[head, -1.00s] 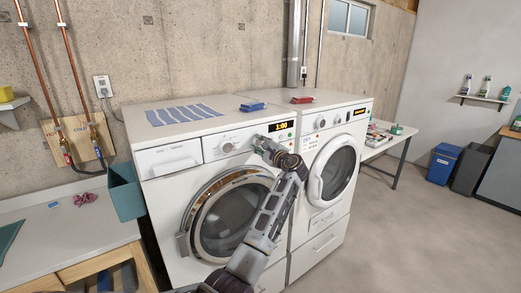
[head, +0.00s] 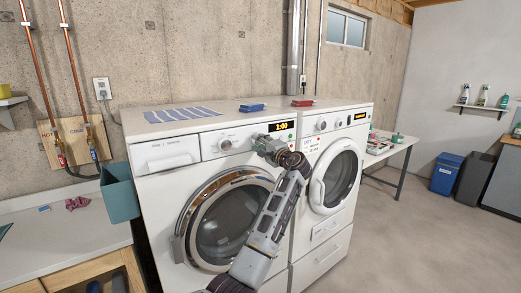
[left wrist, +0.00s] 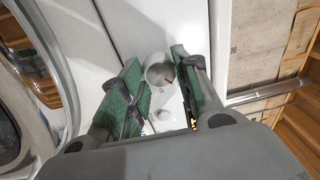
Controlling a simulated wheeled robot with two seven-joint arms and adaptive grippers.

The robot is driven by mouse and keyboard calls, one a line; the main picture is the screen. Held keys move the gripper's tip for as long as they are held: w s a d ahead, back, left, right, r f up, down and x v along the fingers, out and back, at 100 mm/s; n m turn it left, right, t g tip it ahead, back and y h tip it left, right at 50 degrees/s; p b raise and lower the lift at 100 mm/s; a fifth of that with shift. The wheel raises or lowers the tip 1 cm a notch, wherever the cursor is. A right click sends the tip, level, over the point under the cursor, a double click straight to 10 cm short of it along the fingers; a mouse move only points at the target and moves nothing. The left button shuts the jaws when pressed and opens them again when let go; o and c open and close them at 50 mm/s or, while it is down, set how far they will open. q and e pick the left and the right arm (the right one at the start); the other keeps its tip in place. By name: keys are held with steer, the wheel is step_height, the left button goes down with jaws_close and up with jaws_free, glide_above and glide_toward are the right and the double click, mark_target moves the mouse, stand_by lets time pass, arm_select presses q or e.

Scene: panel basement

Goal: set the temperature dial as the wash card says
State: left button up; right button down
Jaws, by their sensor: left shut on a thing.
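The white washer (head: 160,205) has a control panel with an amber display reading 1:00. A round dial (head: 225,144) shows on the panel, left of my gripper. My left gripper (head: 266,146) is at the panel, just below the display. I cannot make out a wash card for certain. My right gripper is not in view.
A white dryer (head: 318,225) stands right of the washer. A striped cloth (head: 182,114) and a blue item (head: 252,107) lie on the washer; a red item (head: 303,102) lies on the dryer. A teal bin (head: 120,195) is at left.

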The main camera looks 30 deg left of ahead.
arm_select(q)
steer(key=shift+f+n, duration=0.2)
steer(key=shift+n, duration=0.1)
steer(key=shift+b, duration=0.3)
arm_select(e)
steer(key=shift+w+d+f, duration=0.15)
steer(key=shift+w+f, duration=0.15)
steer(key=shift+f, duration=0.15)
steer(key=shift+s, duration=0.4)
arm_select(q)
steer(key=o, duration=1)
steer(key=shift+r, duration=0.1)
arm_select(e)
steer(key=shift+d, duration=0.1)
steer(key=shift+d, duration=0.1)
arm_select(q)
steer(key=v, duration=1.2)
